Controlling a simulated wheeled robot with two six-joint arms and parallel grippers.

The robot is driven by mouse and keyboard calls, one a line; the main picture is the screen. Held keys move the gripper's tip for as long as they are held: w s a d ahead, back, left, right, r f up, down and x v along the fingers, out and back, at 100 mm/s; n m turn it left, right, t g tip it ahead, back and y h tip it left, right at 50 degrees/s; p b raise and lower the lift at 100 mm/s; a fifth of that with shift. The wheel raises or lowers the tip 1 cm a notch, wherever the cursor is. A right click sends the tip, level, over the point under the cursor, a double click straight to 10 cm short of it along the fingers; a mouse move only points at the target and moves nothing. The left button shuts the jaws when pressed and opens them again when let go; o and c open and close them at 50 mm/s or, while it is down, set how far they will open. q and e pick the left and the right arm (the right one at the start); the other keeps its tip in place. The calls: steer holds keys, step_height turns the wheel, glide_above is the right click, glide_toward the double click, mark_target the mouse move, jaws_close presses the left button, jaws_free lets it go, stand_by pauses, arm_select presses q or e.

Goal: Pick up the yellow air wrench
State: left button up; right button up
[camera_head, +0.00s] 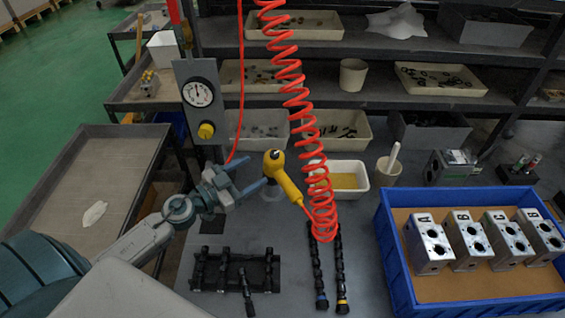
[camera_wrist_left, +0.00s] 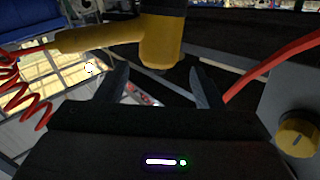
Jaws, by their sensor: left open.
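The yellow air wrench (camera_head: 281,177) hangs at the middle of the head view, with its red coiled hose (camera_head: 296,95) looping beside it. My left gripper (camera_head: 243,178) comes in from the left, its fingers pointing at the wrench. Its fingers are apart and nothing is between them. In the left wrist view the wrench (camera_wrist_left: 162,40) is just ahead of the open fingers (camera_wrist_left: 160,88), with its yellow handle reaching left. Whether a fingertip touches it I cannot tell. My right gripper does not show.
A blue crate (camera_head: 388,240) with several metal valve blocks stands at right. A black rack (camera_head: 235,272) and two dark rods (camera_head: 328,270) lie on the grey bench. A gauge panel with a yellow knob (camera_head: 206,131) stands behind my left gripper. Shelves with bins are behind.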

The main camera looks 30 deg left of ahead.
mark_target(265, 163)
arm_select(q)
steer(key=shift+w+d+r+p, duration=0.25)
steer(key=shift+w+r+p, duration=0.1)
steer(key=shift+w+p, duration=0.25)
steer(key=p+x, duration=0.1)
steer(key=x, duration=0.2)
steer(key=shift+d+f, duration=0.1)
steer(key=shift+f, duration=0.05)
steer(key=shift+w+d+f, duration=0.1)
steer(key=shift+w+d, duration=0.05)
steer(key=shift+w, duration=0.3)
steer(key=shift+w+d, duration=0.15)
steer(key=shift+w, duration=0.15)
steer(key=p+x, duration=0.1)
steer(key=x, duration=0.2)
steer(key=shift+w+d, duration=0.2)
steer(key=shift+w, duration=0.05)
steer(key=shift+w+d, duration=0.2)
steer(key=shift+w, duration=0.25)
steer(key=shift+s+a, duration=0.1)
steer(key=shift+s, duration=0.05)
